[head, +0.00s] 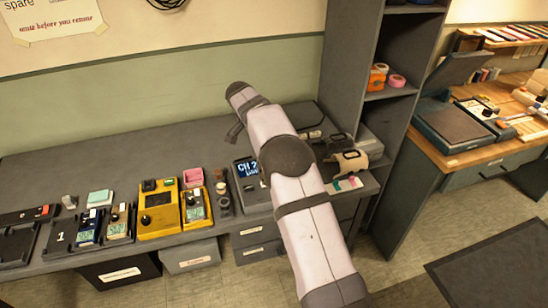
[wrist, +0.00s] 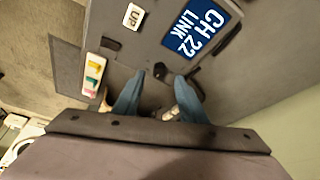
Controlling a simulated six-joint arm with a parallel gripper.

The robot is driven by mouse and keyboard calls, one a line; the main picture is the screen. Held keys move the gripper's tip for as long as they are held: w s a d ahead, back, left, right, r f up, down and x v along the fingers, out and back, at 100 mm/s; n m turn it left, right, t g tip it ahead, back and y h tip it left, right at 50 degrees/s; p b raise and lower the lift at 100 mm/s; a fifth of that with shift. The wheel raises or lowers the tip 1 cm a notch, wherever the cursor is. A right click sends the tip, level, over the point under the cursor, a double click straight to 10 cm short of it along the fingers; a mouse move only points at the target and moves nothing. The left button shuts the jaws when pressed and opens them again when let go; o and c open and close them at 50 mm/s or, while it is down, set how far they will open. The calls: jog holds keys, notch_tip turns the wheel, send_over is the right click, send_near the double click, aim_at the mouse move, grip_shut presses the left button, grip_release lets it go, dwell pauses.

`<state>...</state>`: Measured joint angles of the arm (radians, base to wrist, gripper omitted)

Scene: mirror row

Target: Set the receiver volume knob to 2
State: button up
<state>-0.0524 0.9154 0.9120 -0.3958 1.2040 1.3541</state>
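The receiver is a dark box with a blue screen (head: 247,170) at the middle of the bench in the head view, partly covered by my arm. In the wrist view its screen (wrist: 203,28) reads "CH 22 LINK", and a white "UP" label (wrist: 133,16) lies to its left. My gripper (wrist: 160,76) points down at the dark surface below the screen, its two blue-grey fingers apart. A small dark round thing (wrist: 160,72) shows between the fingertips. It may be the volume knob; I cannot tell whether the fingers touch it. No scale or pointer is readable. The head view does not show my fingers clearly.
Yellow devices (head: 158,210) and smaller handsets stand left of the receiver. A clamp-like beige object (head: 350,160) and a white strip with coloured pieces (head: 347,184) lie right of my arm; the strip (wrist: 93,75) also shows in the wrist view. A grey shelf (head: 345,60) rises behind.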

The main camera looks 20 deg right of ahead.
jog(key=shift+v, duration=1.55)
jog(key=shift+s, duration=0.1)
jog(key=s+a+n+y+p, duration=0.2)
jog(key=s+n, duration=0.4)
jog(key=s, duration=1.2)
jog(key=s+a+f+n+g+y+p, duration=0.1)
jog(key=s+n, duration=0.6)
jog(key=s, duration=1.2)
jog(key=shift+a+f+n+g+y+p, duration=0.25)
jog(key=shift+a+y+p, duration=0.25)
jog(key=shift+a+p, duration=0.55)
jog(key=shift+d, duration=0.15)
